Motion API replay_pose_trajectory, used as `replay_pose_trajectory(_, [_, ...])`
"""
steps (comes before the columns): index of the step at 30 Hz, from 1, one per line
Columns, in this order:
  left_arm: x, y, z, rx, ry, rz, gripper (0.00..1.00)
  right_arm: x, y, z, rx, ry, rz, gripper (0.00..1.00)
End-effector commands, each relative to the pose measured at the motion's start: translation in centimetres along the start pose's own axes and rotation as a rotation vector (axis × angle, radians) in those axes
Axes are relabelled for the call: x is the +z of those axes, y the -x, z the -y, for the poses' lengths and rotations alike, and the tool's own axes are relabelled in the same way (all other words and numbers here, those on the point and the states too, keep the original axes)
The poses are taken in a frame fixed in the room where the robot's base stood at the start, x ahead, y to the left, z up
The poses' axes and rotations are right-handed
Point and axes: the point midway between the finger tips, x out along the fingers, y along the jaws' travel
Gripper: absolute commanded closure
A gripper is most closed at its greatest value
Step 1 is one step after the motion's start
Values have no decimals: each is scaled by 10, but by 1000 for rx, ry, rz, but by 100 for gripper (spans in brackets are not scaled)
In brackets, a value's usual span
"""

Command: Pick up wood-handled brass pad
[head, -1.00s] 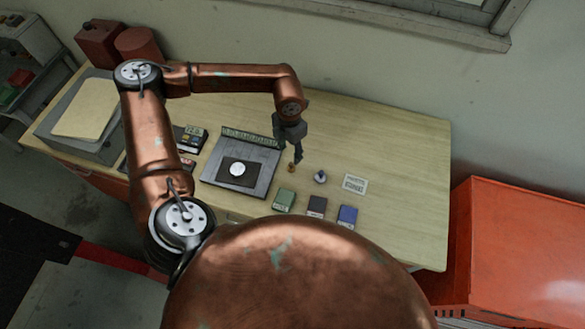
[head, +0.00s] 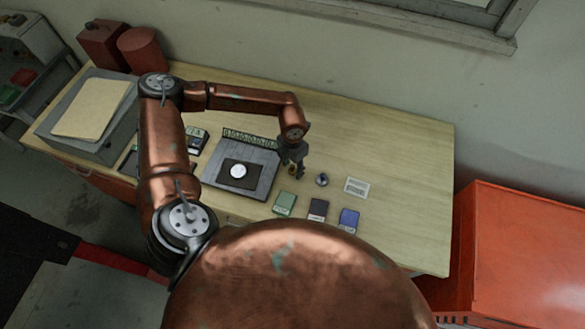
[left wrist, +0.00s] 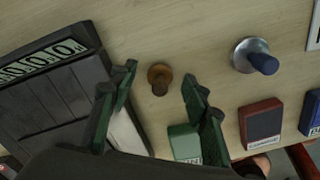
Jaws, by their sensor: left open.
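The wood-handled brass pad (left wrist: 160,79) stands on the table in the left wrist view, a small round brass base with a brown wooden handle. My left gripper (left wrist: 158,92) is open, with one finger on each side of the pad in that view; no contact shows. In the head view my left gripper (head: 296,174) points down at the table just right of the grey tray, and it mostly hides the pad. My right gripper is not in view.
A metal pad with a blue-grey handle (left wrist: 256,57) stands to the right. Green (head: 285,203), dark (head: 317,208) and blue (head: 348,219) boxes lie in front. The grey tray (head: 262,172) is close on the left. A white label card (head: 357,187) lies further right.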

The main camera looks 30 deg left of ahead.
Motion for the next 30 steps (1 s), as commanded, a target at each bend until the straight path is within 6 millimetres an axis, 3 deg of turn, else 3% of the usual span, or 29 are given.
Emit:
replay_pose_trajectory(7, [0,-2,0,0,0,1,57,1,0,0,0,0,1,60])
replay_pose_trajectory(25, [0,-2,0,1,0,0,99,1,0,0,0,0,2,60])
replay_pose_trajectory(30, [0,-1,0,0,0,1,100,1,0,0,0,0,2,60])
